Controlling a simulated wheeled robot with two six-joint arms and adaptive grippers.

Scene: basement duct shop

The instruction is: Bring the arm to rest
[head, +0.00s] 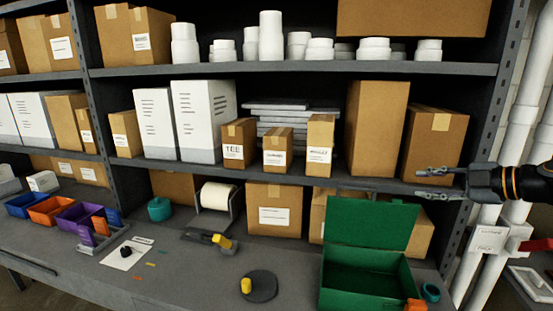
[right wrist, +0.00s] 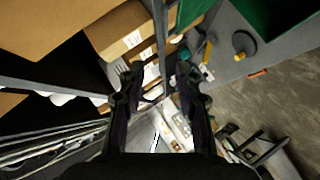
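My right gripper (head: 419,183) comes in from the right edge of the head view. It is level with the middle shelf, up in the air in front of the shelf's right post. Its two fingers are apart with nothing between them. In the right wrist view the fingers (right wrist: 160,80) also stand apart and empty. My left gripper is not in view.
A green box (head: 345,299) with its lid up stands on the workbench (head: 200,290), below and left of the gripper. A cardboard box (head: 435,147) on the shelf is close by. White pipes (head: 520,130) run behind my right arm.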

